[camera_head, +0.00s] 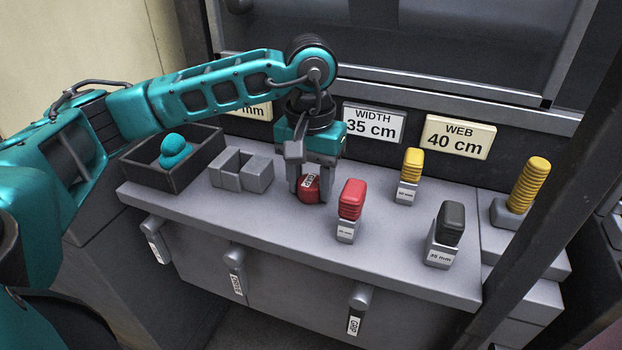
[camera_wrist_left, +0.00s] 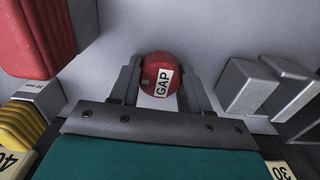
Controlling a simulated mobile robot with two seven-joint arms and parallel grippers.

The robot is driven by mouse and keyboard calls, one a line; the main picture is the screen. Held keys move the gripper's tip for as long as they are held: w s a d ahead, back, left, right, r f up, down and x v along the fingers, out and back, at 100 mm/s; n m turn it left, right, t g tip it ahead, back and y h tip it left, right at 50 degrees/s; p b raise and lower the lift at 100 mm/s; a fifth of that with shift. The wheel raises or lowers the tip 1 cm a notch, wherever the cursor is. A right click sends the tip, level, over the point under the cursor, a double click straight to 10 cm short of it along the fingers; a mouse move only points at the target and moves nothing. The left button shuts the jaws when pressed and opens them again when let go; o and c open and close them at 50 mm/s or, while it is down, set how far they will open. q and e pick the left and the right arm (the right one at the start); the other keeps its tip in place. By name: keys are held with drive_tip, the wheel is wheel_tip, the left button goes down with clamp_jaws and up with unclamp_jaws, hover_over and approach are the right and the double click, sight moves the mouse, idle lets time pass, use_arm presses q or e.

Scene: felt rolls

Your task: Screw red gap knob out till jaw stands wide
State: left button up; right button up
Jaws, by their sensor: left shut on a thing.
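The red gap knob (camera_head: 311,190), a round knob with a white GAP label, sits on the grey bench top. In the left wrist view the knob (camera_wrist_left: 152,66) lies between my fingertips with its label tilted. My left gripper (camera_head: 307,187) points down and is shut on the knob, one finger on each side. The fingers partly hide the knob in the head view. A grey jaw (camera_head: 260,178) of blocks with a narrow gap between them stands just left of the knob. Its blocks (camera_wrist_left: 245,88) show at the right in the wrist view. My right gripper is not in view.
A dark tray (camera_head: 186,178) with a teal object stands left of the jaw. A red-topped gauge (camera_head: 351,200), a yellow-topped one (camera_head: 412,165) and a black-topped one (camera_head: 448,225) stand to the right. Levers (camera_head: 358,300) hang along the bench front.

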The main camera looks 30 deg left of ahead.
sight(311, 181)
use_arm(q)
drive_tip(key=m+b, duration=0.1)
drive_tip(key=m, duration=0.1)
drive_tip(key=m+b, duration=0.1)
drive_tip(key=m, duration=0.2)
drive_tip(key=shift+f, duration=0.35)
drive_tip(key=m, duration=0.2)
drive_tip(key=shift+s+r+m+b, duration=0.1)
drive_tip(key=shift+m+b, duration=0.2)
drive_tip(key=shift+b, duration=0.05)
drive_tip(key=o, duration=1.1)
drive_tip(key=shift+c, duration=0.2)
drive_tip(key=shift+o, duration=0.3)
drive_tip(key=shift+r, duration=0.25)
drive_tip(key=shift+r+p, duration=1.7)
drive_tip(key=shift+r, duration=0.7)
